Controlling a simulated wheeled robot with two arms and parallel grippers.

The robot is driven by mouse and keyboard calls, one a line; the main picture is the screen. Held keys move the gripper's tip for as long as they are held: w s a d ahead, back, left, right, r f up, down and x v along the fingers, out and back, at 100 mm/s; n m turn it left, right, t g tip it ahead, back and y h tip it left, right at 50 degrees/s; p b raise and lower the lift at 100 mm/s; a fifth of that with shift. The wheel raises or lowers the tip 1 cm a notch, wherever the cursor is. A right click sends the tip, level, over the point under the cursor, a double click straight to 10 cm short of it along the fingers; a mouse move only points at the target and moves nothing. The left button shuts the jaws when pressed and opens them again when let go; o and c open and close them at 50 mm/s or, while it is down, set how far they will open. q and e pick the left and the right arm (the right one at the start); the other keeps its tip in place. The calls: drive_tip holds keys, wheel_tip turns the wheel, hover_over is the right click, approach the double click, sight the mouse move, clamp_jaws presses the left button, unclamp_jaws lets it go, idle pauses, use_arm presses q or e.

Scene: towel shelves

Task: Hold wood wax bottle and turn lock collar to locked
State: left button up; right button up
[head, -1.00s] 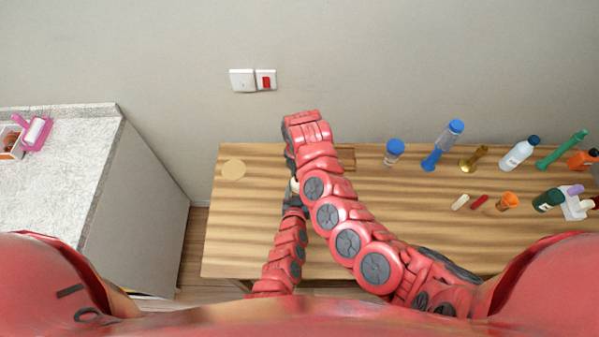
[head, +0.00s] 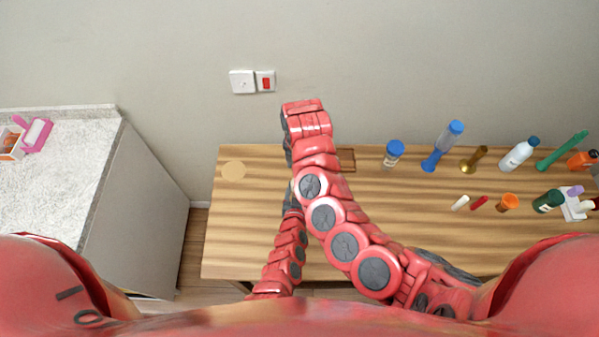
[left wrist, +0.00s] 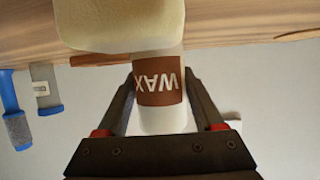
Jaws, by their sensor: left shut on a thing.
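The wood wax bottle (left wrist: 160,118) is white with a brown label reading WAX, upside down in the left wrist view. My left gripper (left wrist: 160,82) has a dark finger on each side of it and is shut on it. A larger pale cream part (left wrist: 118,24) covers the top of that view; I cannot tell if it belongs to the bottle. I cannot make out the lock collar. In the head view the bottle is hidden by my right arm. My right gripper (head: 289,152) is at the far end of that arm, its fingers too hidden to read.
The table's left part is mostly clear.

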wheel_tip(320, 180, up, 8)
drive_tip(key=shift+f, duration=0.25)
